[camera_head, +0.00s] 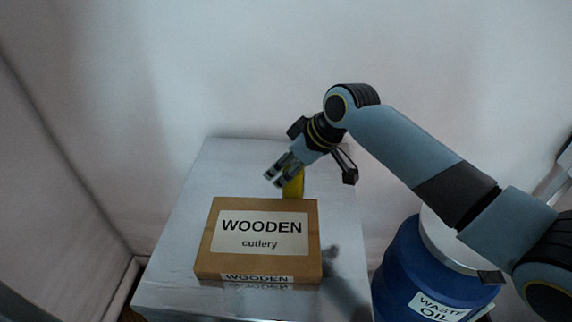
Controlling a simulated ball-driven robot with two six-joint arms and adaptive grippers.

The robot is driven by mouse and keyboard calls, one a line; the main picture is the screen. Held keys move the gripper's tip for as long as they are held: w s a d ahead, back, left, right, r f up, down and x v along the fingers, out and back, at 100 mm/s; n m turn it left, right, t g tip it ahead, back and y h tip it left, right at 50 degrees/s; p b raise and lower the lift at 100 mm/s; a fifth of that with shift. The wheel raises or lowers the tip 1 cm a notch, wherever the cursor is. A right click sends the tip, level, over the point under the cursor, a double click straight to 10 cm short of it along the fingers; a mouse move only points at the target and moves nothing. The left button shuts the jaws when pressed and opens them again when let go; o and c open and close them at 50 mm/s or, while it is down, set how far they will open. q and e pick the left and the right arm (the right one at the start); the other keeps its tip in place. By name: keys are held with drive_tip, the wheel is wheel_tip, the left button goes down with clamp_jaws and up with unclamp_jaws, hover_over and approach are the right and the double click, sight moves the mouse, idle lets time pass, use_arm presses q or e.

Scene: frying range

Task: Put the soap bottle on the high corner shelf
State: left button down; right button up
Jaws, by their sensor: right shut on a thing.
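The soap bottle (296,187) is the yellow thing in the head view, behind the cutlery box. My right gripper (277,178) comes in from the upper right and is shut on it. The gripper's fingers cover part of the bottle, and the box hides its foot, so I cannot tell whether it touches the surface. The high corner shelf (182,240) appears to be the grey metal top below, set near the two walls. My left gripper is not in view.
A brown box marked "WOODEN cutlery" (212,262) stands on the front half of the grey top. A blue waste oil drum (397,262) stands lower, to the right. The top's left strip and back left are bare. White walls close off the back and left.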

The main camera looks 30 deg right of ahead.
drive_tip(key=shift+f, duration=0.1)
drive_tip(key=o, duration=1.5)
